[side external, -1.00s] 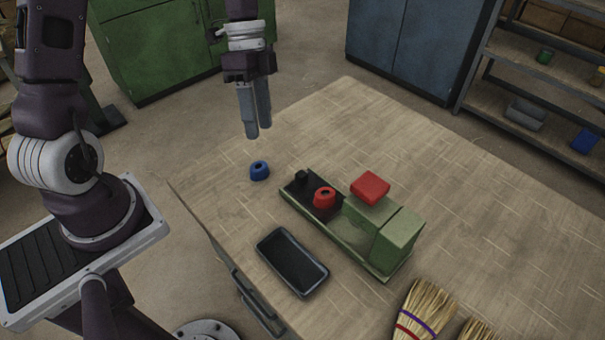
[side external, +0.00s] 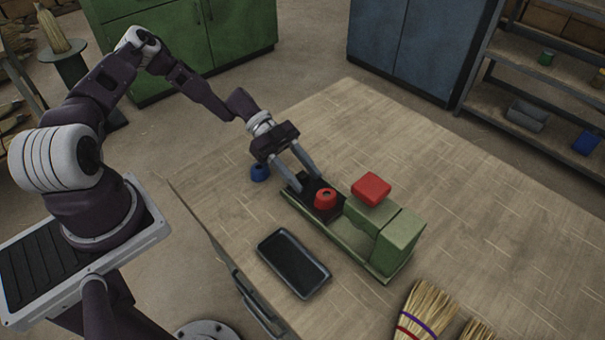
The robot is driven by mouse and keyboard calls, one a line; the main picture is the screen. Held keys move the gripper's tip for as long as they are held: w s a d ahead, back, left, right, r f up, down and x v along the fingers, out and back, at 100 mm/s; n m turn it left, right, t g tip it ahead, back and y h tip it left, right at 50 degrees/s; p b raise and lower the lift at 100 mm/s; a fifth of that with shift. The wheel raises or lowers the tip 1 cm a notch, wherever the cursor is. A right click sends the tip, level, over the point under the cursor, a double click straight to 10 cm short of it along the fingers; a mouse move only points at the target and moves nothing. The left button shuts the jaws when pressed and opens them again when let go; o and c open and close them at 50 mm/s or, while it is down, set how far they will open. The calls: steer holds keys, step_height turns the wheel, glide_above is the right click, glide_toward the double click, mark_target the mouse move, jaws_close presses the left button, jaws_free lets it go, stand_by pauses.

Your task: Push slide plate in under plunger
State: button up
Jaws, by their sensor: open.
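The slide plate (side external: 329,215) is a dark flat plate at the left end of a green press (side external: 399,238). A red ring-like piece (side external: 325,199) with a dark hole sits on it. The plunger appears to be the red block (side external: 371,188) on top of the press, right of the red piece. The red piece and the visible plate are left of the block, not under it. My gripper (side external: 308,183) is open, its two fingers pointing down at the plate's left end, around where its small black knob stands. The knob is hard to make out, and contact cannot be told.
A blue ring-like piece (side external: 260,173) lies on the table just left of the gripper. An empty dark tray (side external: 293,264) lies in front of the press. Straw brooms (side external: 427,308) lie at the front right. The table (side external: 480,205) is clear behind and right of the press.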

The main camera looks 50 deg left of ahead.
jaws_close()
stand_by(1.4)
